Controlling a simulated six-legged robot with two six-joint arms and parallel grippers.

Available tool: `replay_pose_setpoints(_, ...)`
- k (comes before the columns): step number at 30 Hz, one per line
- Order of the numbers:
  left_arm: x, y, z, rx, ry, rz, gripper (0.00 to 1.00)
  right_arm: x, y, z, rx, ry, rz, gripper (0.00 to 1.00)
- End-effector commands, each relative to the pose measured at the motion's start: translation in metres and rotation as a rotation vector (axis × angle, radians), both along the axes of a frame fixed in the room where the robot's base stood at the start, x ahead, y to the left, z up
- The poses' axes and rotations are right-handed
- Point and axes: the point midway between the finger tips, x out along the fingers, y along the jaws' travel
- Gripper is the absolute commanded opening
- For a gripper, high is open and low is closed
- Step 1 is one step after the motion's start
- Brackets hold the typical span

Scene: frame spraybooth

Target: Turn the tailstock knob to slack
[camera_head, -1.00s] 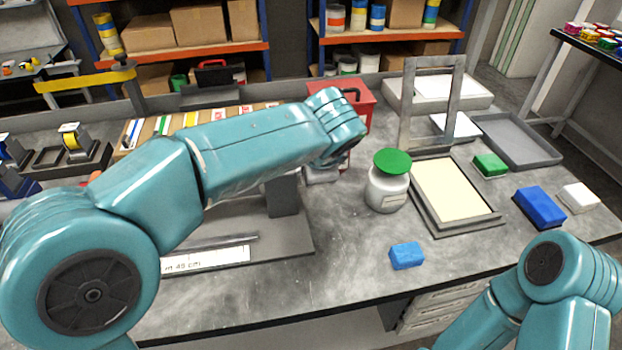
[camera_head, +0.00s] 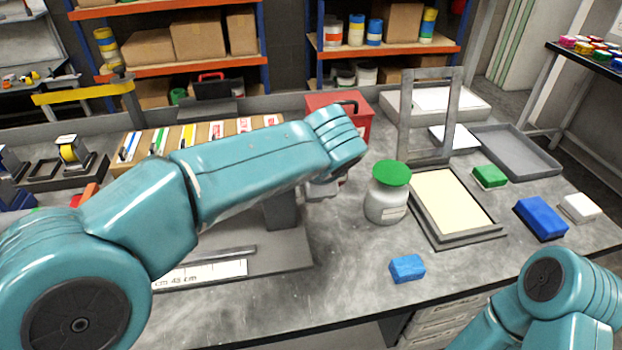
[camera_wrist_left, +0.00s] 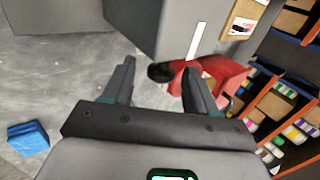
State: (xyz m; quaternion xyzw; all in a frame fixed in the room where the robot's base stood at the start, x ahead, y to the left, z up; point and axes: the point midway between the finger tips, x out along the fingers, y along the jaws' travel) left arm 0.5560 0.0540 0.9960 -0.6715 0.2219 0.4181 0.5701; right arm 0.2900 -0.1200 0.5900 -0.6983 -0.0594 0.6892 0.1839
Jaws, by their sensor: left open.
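In the left wrist view, a dark round knob (camera_wrist_left: 161,73), which looks like the tailstock knob, sits at the lower edge of a grey block (camera_wrist_left: 185,30). My left gripper (camera_wrist_left: 159,66) is open, with one finger on either side of the knob in the picture. I cannot tell whether either finger touches it. No marking showing the knob's setting is visible. In the head view, my left forearm hides the knob and most of the gripper. A dark upright post (camera_head: 282,210) stands on a grey base plate (camera_head: 295,257) under the forearm. My right gripper is out of view.
A white jar with green lid (camera_head: 388,200) stands right of my left wrist. A red toolbox (camera_head: 352,112) is behind it. A framed screen (camera_head: 452,205), blue block (camera_head: 407,268) and grey tray (camera_head: 515,150) lie further right.

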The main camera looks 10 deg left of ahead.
Motion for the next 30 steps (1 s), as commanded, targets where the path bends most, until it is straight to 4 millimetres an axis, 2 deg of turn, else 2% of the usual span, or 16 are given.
replay_pose_setpoints(5, -0.013, -0.005, 0.022, -0.002, -0.005, -0.002, 0.58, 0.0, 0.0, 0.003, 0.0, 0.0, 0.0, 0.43)
replay_pose_setpoints(12, -0.049, -0.017, 0.075, -0.003, -0.004, -0.004, 0.58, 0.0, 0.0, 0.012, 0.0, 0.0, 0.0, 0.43)
replay_pose_setpoints(18, -0.074, -0.025, 0.111, -0.001, -0.002, -0.003, 0.58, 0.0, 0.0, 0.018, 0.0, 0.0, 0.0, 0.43)
replay_pose_setpoints(24, -0.087, -0.029, 0.129, -0.001, 0.002, -0.001, 0.58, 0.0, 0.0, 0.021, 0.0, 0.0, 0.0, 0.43)
replay_pose_setpoints(30, -0.089, -0.03, 0.131, 0.0, 0.002, -0.002, 0.58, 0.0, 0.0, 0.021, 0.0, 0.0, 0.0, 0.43)
